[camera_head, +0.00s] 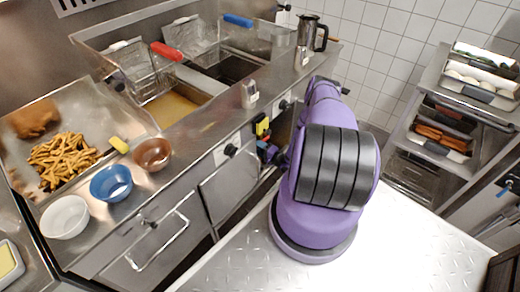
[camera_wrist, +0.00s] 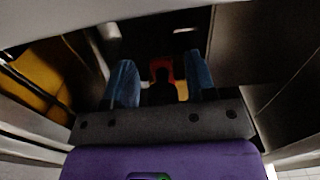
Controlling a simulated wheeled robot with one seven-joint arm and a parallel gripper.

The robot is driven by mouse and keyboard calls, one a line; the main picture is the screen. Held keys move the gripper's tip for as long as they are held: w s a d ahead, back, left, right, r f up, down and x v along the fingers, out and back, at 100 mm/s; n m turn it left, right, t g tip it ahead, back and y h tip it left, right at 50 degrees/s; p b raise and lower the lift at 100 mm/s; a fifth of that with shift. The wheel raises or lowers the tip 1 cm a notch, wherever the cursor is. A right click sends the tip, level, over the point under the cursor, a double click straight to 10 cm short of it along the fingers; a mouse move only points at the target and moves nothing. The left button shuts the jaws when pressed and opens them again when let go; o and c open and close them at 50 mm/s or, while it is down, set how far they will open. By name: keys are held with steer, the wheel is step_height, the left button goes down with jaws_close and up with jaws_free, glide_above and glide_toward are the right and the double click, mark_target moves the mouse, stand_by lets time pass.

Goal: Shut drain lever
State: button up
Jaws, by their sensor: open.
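In the wrist view, my gripper (camera_wrist: 162,80) is open, with one blue finger on each side. A small red piece (camera_wrist: 180,70), which looks like the drain lever's handle, shows between the fingers, partly covered by a dark shape. Gaps show between it and the fingers; I cannot tell if anything touches. In the head view, my gripper (camera_head: 268,152) is low at the fryer's front, by the open cabinet, and my purple arm hides much of it. The lever cannot be made out clearly in the head view.
The fryer (camera_head: 172,108) has baskets with red and blue handles. Fries lie in a tray (camera_head: 95,105) at left, near white (camera_head: 65,217), blue (camera_head: 111,183) and brown bowls (camera_head: 152,154). A metal jug (camera_head: 307,35) stands behind. Dark cabinet walls surround my gripper closely.

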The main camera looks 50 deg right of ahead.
steer(key=s, duration=1)
steer(key=shift+s+d, duration=0.35)
steer(key=shift+d, duration=0.1)
